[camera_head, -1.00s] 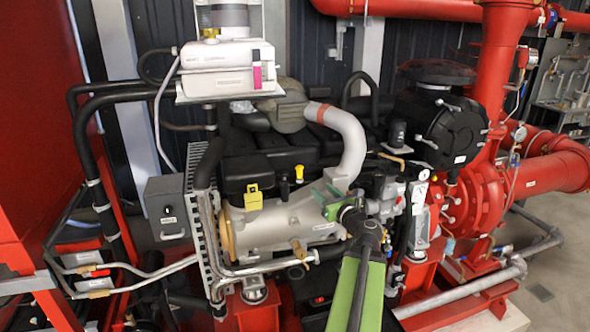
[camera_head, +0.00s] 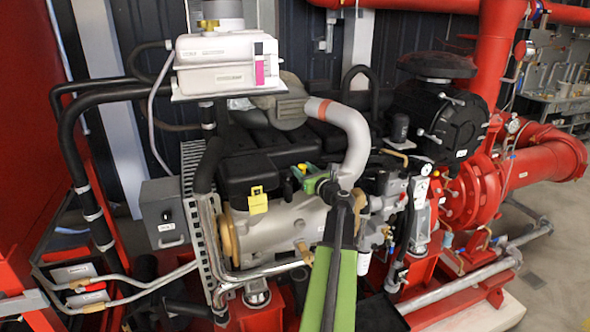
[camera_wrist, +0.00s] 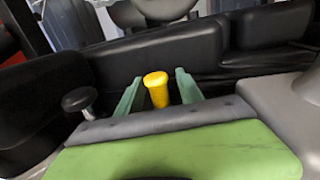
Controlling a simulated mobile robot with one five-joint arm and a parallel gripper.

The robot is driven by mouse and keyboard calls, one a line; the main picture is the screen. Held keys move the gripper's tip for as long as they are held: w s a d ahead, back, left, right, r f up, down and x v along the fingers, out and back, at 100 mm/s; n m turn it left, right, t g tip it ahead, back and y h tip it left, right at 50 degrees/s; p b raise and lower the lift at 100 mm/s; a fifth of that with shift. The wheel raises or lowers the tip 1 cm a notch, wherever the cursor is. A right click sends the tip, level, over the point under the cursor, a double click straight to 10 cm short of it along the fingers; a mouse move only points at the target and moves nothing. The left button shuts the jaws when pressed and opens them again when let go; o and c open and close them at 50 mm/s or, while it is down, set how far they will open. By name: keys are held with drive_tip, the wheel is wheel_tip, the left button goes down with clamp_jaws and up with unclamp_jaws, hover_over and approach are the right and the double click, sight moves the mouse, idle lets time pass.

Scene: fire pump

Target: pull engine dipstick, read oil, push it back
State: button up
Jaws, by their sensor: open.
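The engine dipstick has a yellow round-topped handle (camera_wrist: 157,90), standing upright beside the black engine cover in the wrist view. My gripper (camera_wrist: 158,94) is open, with one green finger on each side of the handle. A gap shows on both sides, so the fingers are apart from it. In the head view my gripper (camera_head: 303,180) is at the engine's front edge, and only a small bit of the yellow handle (camera_head: 303,168) shows by the fingertips. The dipstick's lower part is hidden.
A black knob (camera_wrist: 78,100) stands left of the fingers. The black engine cover (camera_head: 245,165) rises behind, and a grey pipe (camera_head: 352,140) curves close on the right. A yellow tag (camera_head: 258,200) hangs to the left. A white tank (camera_head: 225,65) is above.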

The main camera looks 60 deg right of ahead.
drive_tip(key=shift+w+a, duration=0.1)
clamp_jaws()
idle(1.3)
